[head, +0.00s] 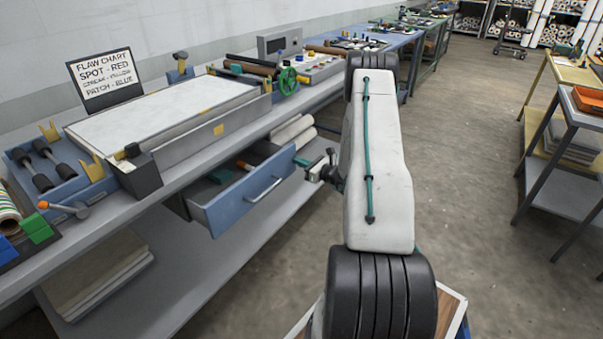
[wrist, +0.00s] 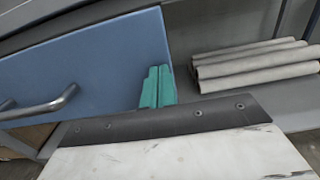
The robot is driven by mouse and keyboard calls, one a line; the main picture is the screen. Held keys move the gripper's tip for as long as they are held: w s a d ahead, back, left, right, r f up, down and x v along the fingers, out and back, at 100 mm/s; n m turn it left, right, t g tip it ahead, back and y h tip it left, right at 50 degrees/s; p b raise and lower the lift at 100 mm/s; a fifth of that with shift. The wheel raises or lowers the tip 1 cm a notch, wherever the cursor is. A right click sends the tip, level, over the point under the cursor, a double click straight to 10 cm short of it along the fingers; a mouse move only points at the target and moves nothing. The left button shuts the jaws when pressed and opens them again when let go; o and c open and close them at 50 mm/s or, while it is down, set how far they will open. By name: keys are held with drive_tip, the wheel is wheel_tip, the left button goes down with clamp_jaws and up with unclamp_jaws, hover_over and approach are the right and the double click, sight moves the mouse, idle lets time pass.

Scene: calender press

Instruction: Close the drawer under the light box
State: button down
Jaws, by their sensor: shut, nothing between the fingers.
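The blue drawer (head: 240,200) under the light box (head: 160,120) stands pulled out in the head view. Several items lie inside it, including something orange and something green. Its front carries a grey bar handle (head: 266,189). In the wrist view the blue drawer front (wrist: 105,65) fills the left side, with its handle (wrist: 45,103) at the left edge. My gripper (head: 301,161) is just right of the drawer's front in the head view. Its green fingers (wrist: 158,85) are shut and empty, by the right edge of the drawer front. I cannot tell whether they touch it.
Pale rolls (wrist: 255,62) lie on the shelf right of the drawer. A blue tray of rollers (head: 60,165) and a flaw chart sign (head: 104,78) stand on the bench. A trolley (head: 570,150) stands at the right. The floor between (head: 470,200) is clear.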

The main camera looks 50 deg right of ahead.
drive_tip(key=w, duration=0.7)
drive_tip(key=w+a, duration=0.1)
drive_tip(key=w, duration=0.2)
drive_tip(key=shift+w+a, duration=0.1)
drive_tip(key=shift+w, duration=0.05)
drive_tip(key=shift+w+r, duration=0.15)
drive_tip(key=shift+w, duration=0.05)
drive_tip(key=shift+w+r, duration=0.1)
drive_tip(key=shift+w, duration=0.05)
drive_tip(key=shift+s, duration=0.45)
drive_tip(key=s+d, duration=0.1)
drive_tip(key=s, duration=1.2)
drive_tip(key=shift+s+d+f, duration=0.25)
drive_tip(key=shift+s+d, duration=0.05)
drive_tip(key=shift+s, duration=0.1)
